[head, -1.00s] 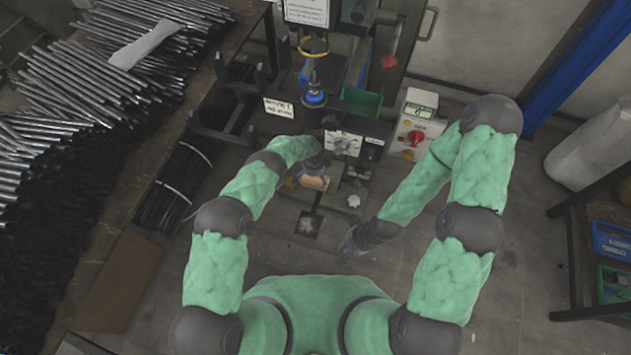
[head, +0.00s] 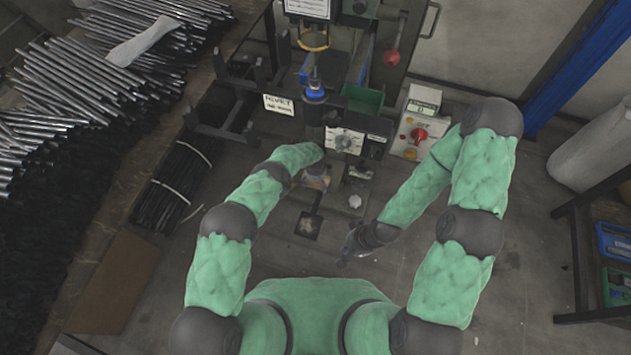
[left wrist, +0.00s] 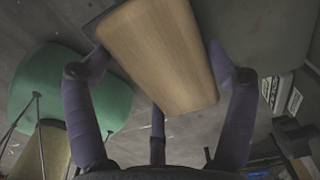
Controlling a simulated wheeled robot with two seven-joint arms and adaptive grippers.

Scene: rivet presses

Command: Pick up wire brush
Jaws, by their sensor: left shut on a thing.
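The wire brush (left wrist: 160,55) shows in the left wrist view as a pale wooden block between my left gripper's fingers (left wrist: 163,75). Its bristles cannot be made out. The fingers are shut on its sides. In the head view my left gripper (head: 317,172) is at the front of the rivet press, largely hidden by the wrist, with a bit of the brush's tan wood showing. My right gripper (head: 350,246) hangs lower and to the right, apart from the press; its fingers are too small and dark to tell open from shut.
The press (head: 316,95) stands ahead with a green bin (head: 362,99) and a control box (head: 417,125). Bundled black rods (head: 172,190) and a rack lie left. A shelf with blue (head: 612,240) and green bins stands right.

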